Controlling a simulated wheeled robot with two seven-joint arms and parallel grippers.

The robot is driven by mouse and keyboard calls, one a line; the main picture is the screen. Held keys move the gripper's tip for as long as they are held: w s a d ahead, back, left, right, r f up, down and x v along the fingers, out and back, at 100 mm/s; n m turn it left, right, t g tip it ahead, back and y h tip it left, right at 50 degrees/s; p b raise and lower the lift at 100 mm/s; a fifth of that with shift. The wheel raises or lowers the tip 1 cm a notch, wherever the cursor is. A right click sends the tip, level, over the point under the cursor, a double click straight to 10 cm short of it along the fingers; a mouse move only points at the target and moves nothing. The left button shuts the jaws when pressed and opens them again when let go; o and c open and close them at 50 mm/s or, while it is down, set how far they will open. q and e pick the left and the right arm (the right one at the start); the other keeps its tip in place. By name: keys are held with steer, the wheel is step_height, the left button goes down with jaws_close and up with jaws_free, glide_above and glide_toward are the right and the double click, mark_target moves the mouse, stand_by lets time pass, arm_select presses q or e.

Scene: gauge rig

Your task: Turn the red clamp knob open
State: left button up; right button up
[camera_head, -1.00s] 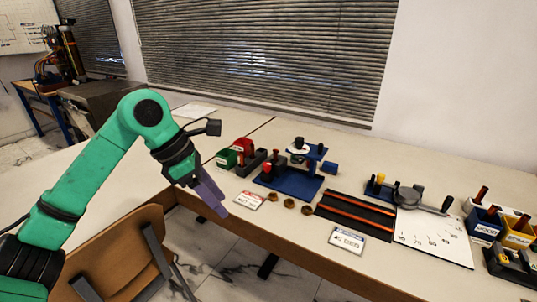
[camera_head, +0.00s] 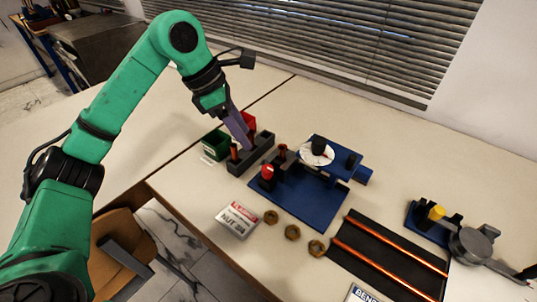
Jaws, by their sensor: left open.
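The red clamp knob (camera_head: 267,172) stands near the left corner of a blue fixture plate (camera_head: 305,204). A white disc with a dark cap (camera_head: 317,150) sits at the back of that fixture. My left gripper (camera_head: 244,140) is open, with its purple-grey fingers pointing down. In the picture it is above and left of the knob, over a dark grey block (camera_head: 251,156) with reddish-brown pegs, and apart from the knob. Whether it touches the block cannot be told. My right gripper is not in view.
A green bin (camera_head: 215,144) and a red bin (camera_head: 249,120) stand by the block. A "NUT" label card (camera_head: 237,220) and brass nuts (camera_head: 292,232) lie in front. A black tray with copper rods (camera_head: 385,258) and a grey bender (camera_head: 472,243) are at the right.

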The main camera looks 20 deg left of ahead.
arm_select(q)
glide_toward(267, 168)
steer(key=x, duration=0.8)
steer(key=shift+f+p, duration=0.1)
steer(key=shift+p, duration=0.2)
steer(key=shift+d+f, duration=0.15)
steer(key=shift+f, duration=0.1)
jaws_close()
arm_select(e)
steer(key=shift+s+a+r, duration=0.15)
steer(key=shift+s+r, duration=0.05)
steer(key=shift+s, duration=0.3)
